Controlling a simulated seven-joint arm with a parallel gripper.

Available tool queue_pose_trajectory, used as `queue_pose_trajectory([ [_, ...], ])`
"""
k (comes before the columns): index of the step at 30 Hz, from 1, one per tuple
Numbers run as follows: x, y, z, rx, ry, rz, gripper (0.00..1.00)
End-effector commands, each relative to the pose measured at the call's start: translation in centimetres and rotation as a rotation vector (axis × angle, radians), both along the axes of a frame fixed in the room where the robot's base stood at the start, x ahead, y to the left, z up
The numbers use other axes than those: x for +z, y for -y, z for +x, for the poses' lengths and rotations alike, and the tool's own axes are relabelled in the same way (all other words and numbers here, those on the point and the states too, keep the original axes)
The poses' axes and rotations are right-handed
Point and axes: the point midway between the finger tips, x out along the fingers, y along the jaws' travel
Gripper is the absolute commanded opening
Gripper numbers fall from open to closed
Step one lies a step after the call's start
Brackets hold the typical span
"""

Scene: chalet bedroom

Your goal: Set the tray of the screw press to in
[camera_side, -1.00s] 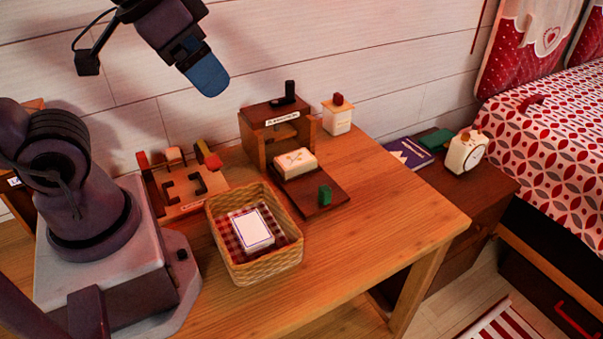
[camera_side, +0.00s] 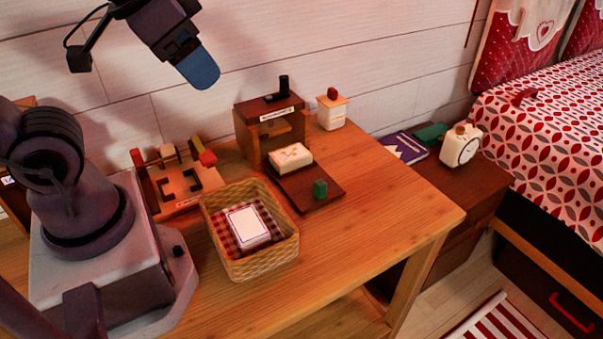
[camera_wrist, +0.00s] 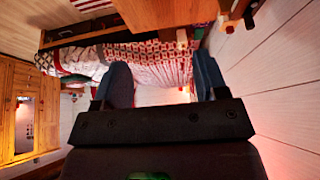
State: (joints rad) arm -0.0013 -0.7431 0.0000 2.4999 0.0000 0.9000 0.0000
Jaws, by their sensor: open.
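The screw press (camera_side: 268,122) is a dark brown wooden box with a label, standing near the wall on the wooden table. A black handle (camera_side: 284,83) stands on its top. Its tray (camera_side: 318,197) is a flat brown board slid out to the front. My gripper (camera_side: 203,72) is high above the table, left of and above the press, apart from everything. In the wrist view my gripper (camera_wrist: 162,82) has its two blue fingers spread with nothing between them.
A woven basket (camera_side: 250,258) with checked cloth and a white card stands in front of the press. A wooden fixture (camera_side: 178,180) is at left, a white canister (camera_side: 332,108) right of the press. The table's right front is clear. A nightstand holds a clock (camera_side: 461,145).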

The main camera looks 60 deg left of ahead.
Motion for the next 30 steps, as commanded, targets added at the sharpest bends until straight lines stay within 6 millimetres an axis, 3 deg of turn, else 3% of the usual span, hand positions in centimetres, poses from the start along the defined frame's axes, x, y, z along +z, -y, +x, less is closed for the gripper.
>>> queue_pose_trajectory([
  [5,-2.1,-0.2,1.1,0.007,-0.122,0.001,0.53],
  [14,-6.8,-0.6,7.1,0.014,-0.357,0.003,0.53],
  [24,-15.4,-1.2,14.6,0.011,-0.533,-0.001,0.53],
  [30,-20.1,-1.4,18.2,0.006,-0.562,-0.005,0.53],
])
